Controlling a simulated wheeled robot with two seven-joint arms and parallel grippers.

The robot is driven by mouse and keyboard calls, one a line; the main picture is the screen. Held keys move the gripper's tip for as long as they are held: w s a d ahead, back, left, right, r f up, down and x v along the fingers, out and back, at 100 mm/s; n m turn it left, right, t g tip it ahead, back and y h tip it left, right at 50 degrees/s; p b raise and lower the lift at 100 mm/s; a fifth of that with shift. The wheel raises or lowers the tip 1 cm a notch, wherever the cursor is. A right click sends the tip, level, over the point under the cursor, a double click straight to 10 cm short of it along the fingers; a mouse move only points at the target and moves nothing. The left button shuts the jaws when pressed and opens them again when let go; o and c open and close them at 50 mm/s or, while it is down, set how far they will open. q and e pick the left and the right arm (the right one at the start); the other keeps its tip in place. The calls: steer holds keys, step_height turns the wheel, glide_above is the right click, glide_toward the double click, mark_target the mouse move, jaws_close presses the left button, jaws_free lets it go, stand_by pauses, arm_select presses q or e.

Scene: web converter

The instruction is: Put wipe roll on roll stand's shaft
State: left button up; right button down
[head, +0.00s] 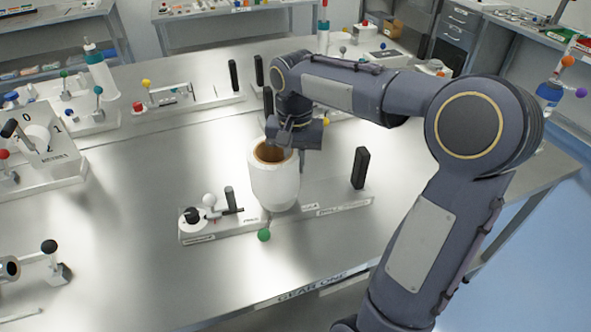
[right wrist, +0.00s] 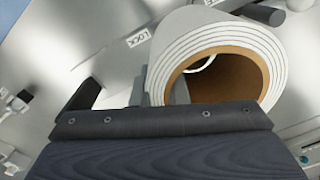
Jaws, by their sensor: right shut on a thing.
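The wipe roll (head: 273,187) is a white cylinder with a brown core, standing roughly upright in the head view. It also shows large in the right wrist view (right wrist: 225,38), its open core facing the camera. My right gripper (head: 291,138) is at the roll's upper back rim and is shut on the roll's wall. The roll is in front of or over the middle of a pale stand base (head: 332,205), which looks like the roll stand. I cannot tell whether the roll's bottom touches it. My left gripper is not in view.
The stand base has a black upright post (head: 360,168) at its right and a white-knobbed lever (head: 210,200) at its left. A green ball (head: 264,235) sticks out in front. Other fixtures crowd the left and back. Bare metal tabletop (head: 150,185) lies left of the roll.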

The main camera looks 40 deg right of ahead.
steer(key=shift+d+f, duration=0.2)
steer(key=shift+f, duration=1.55)
steer(key=shift+f, duration=0.2)
steer(key=c, duration=1.4)
jaws_free()
steer(key=shift+r, duration=0.1)
